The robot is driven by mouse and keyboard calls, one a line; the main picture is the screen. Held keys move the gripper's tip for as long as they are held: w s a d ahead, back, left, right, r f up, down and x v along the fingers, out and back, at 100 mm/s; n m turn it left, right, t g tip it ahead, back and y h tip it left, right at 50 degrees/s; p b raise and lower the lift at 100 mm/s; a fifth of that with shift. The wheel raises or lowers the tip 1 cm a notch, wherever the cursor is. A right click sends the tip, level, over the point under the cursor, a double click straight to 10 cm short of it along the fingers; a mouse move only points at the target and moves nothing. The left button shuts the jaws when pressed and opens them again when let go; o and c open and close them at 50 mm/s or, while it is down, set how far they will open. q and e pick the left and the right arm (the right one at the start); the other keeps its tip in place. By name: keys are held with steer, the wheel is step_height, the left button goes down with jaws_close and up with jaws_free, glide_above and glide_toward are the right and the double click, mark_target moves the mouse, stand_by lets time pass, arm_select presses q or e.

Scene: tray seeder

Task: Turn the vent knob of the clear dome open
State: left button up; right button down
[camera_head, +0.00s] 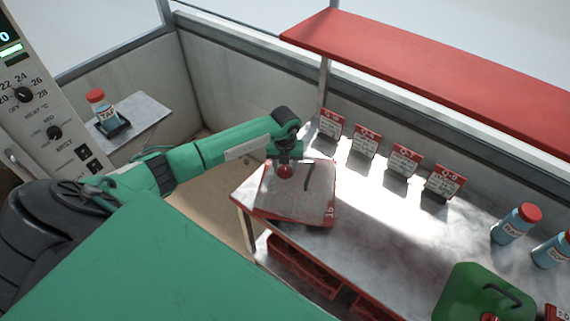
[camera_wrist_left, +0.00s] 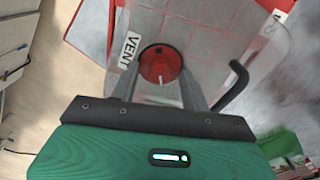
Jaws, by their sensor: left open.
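The clear dome (camera_head: 318,205) sits on a red-edged tray at the left end of the marble-topped bench. Its round red vent knob (camera_head: 285,171) is on its top, and a black handle (camera_head: 309,176) is beside it. My left gripper (camera_head: 286,163) is over the knob, pointing down. In the wrist view its two fingers (camera_wrist_left: 160,82) are apart, one on each side of the knob. I cannot tell whether they touch it. My right gripper is not visible.
A green lid (camera_head: 462,292) with a black handle stands at the bench's lower right. Blue bottles with red caps (camera_head: 515,224) are at the right. Several sign cards (camera_head: 366,141) line the back. A red shelf (camera_head: 430,70) hangs above. The bench middle is clear.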

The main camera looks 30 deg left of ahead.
arm_select(q)
steer(key=c, duration=1)
steer(key=shift+a+f+m+b, duration=0.1)
steer(key=shift+f+m+b, duration=0.1)
steer(key=shift+m+b, duration=1.6)
steer(key=shift+r+m+b, duration=0.2)
steer(key=shift+m+b, duration=1.1)
steer(key=shift+b, duration=0.15)
steer(key=o, duration=1)
